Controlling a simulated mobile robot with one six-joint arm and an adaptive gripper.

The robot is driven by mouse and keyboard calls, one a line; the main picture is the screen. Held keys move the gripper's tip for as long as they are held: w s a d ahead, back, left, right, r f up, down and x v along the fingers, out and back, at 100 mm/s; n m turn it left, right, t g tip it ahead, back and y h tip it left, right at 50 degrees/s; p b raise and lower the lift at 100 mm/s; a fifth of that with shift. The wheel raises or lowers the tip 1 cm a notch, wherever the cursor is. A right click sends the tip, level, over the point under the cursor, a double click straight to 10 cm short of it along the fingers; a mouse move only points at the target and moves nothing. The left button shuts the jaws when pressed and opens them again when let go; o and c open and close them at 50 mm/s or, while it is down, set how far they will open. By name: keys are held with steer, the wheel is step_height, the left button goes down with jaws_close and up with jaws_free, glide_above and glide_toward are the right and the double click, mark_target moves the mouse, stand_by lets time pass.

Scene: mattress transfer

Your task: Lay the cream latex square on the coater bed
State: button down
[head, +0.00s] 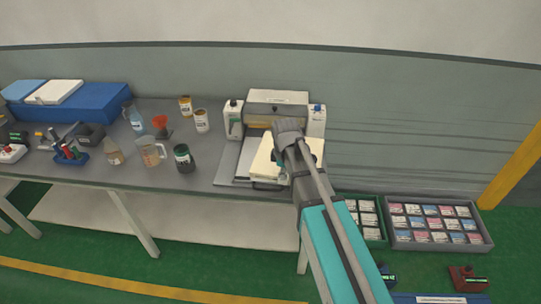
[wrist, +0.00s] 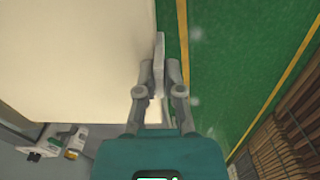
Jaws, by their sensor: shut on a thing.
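The cream latex square (head: 262,160) is over the front of the coater bed (head: 228,166) in the head view, partly hidden by my arm. I cannot tell whether it touches the bed. It fills the upper left of the wrist view (wrist: 70,60) as a broad pale sheet. My gripper (head: 283,160) is shut on the square's edge; its fingers (wrist: 160,75) pinch that edge in the wrist view. The coater (head: 276,112) stands behind the square, with a white post on each side.
Jars, a beaker (head: 152,152) and a dark can (head: 184,158) stand on the grey table left of the coater. A blue stand (head: 95,103) with pale and light-blue squares is at the far left. Trays of small packs (head: 400,243) lie at the right.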

steer(key=w+a+r+p, duration=0.3)
steer(key=w+r+p, duration=0.4)
steer(key=w+a+r+n+p, duration=0.1)
steer(key=w+a+r+p, duration=0.2)
steer(key=w+r+p, duration=0.4)
steer(key=shift+r+n, duration=0.3)
steer(key=shift+r, duration=0.3)
steer(key=shift+f, duration=0.1)
step_height(320, 180, down, 24)
steer(key=b, duration=2.3)
steer(key=shift+b, duration=0.4)
steer(key=shift+f+b, duration=1.95)
steer(key=shift+b, duration=0.15)
steer(key=shift+f, duration=0.15)
steer(key=c, duration=0.8)
jaws_free()
steer(key=shift+o, duration=0.2)
